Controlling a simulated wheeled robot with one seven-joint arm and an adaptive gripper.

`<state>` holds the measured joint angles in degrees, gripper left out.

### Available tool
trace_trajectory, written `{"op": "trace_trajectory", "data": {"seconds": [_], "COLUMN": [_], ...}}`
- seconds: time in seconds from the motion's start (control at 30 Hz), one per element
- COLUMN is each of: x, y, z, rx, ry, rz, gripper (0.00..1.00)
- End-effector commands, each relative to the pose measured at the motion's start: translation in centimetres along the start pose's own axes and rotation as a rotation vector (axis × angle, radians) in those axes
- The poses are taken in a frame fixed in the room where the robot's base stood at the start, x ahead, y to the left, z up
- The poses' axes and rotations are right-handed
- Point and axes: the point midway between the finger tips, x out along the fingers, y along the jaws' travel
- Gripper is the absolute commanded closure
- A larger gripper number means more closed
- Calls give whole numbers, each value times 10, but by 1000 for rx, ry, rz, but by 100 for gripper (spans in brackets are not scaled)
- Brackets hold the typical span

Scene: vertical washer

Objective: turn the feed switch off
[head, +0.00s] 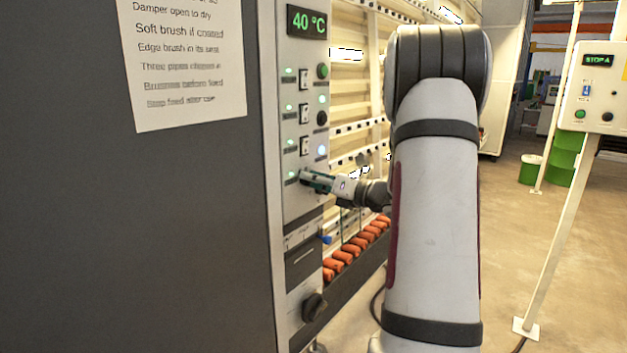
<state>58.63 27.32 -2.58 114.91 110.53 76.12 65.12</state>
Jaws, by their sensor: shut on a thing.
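The control panel (303,130) is a narrow grey strip on the front edge of the dark machine. It has several rows with a small black-and-white rocker switch and lights; the labels are too small to read, so I cannot tell which is the feed switch. My gripper (304,178) reaches in from the right to the lowest row. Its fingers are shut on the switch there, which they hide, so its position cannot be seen. The light (293,175) left of the fingers glows pale green.
A display (307,21) reads 40 °C above the switches. A black knob (315,307) and a blue lever (327,239) sit lower. A paper notice (185,60) hangs on the dark side wall. Orange rollers (345,257) lie behind my arm. A stand with a control box (597,90) is at right.

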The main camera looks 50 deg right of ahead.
Motion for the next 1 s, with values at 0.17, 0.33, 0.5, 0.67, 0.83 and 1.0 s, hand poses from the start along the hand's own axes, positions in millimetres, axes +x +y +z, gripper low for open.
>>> {"op": "trace_trajectory", "data": {"seconds": [0.17, 0.33, 0.5, 0.67, 0.83, 1.0], "x": [1, 2, 2, 2, 2, 2], "y": [0, 0, 0, 1, 2, 3], "z": [-1, -1, -2, -3, -4, -5], "rx": [-48, -149, -293, -447, -608, -757], "ry": [0, 0, -1, -1, -1, 0], "rz": [-1, -2, -2, -3, -2, -3], "gripper": [100, 100, 100, 100, 100, 100]}}
